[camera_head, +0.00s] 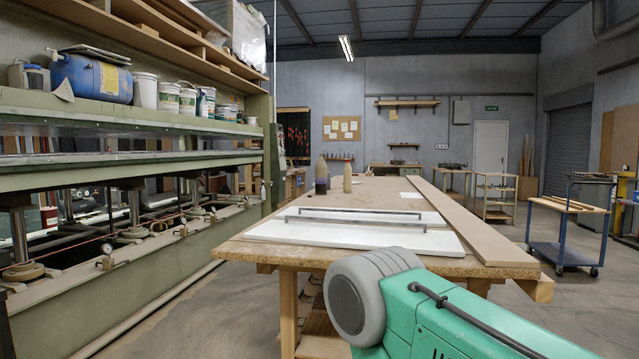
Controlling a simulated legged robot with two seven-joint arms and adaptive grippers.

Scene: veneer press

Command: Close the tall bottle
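Two bottles stand upright side by side on the wooden table (385,192), near its far left edge. The left one (322,186) has a dark lower part and a tan, tapering upper part, and it looks slightly taller. The right one (347,179) is pale tan with a narrower top. They are small in the view, so I cannot tell whether either has a cap on, and no loose cap can be made out. Neither of my grippers is in view. A green arm link of mine with a grey round joint fills the lower right.
Two white panels with dark bar handles (352,221) lie on the table's near half. A long board (470,225) runs along its right side. A green press (130,260) stands left. A blue trolley (568,255) stands right, with open floor between.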

